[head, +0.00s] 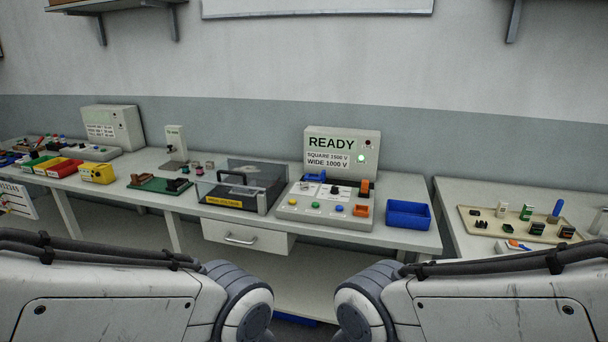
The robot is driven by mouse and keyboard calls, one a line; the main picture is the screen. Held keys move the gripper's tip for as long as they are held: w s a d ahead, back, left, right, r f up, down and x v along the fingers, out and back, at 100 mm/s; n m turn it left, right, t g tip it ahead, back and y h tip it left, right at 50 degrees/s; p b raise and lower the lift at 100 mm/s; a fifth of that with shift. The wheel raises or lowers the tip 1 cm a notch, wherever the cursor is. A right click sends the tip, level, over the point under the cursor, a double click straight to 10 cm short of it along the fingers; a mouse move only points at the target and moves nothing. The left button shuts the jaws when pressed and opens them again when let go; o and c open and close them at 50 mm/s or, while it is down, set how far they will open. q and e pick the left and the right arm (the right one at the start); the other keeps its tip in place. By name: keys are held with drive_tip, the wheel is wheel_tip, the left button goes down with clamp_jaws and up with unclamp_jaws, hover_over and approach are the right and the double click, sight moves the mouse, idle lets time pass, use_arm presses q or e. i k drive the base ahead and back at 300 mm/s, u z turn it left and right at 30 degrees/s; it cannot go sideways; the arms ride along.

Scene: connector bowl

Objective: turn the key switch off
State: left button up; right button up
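A grey control panel (299,212) sits on the long bench, right of the middle. A small dark knob (334,190) stands on a white plate in the panel's middle. It may be the key switch, but it is too small to tell or to read its position. Behind the panel a grey box (375,147) shows a READY sign (331,143) and a lit green lamp (361,158). Blue and orange sockets and several coloured buttons are also on the panel. My two arms cross the bottom of the head view, short of the bench; neither gripper shows.
A clear-lidded case (233,201) stands just left of the panel, and an empty-looking blue bin (408,214) just right of it. A drawer (246,238) hangs under the bench. A beige tray (480,226) with small parts lies on the right-hand table, past a gap.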

sight(304, 185)
drive_tip(key=z, duration=0.1)
drive_tip(key=i, duration=2.4)
drive_tip(key=u, duration=0.2)
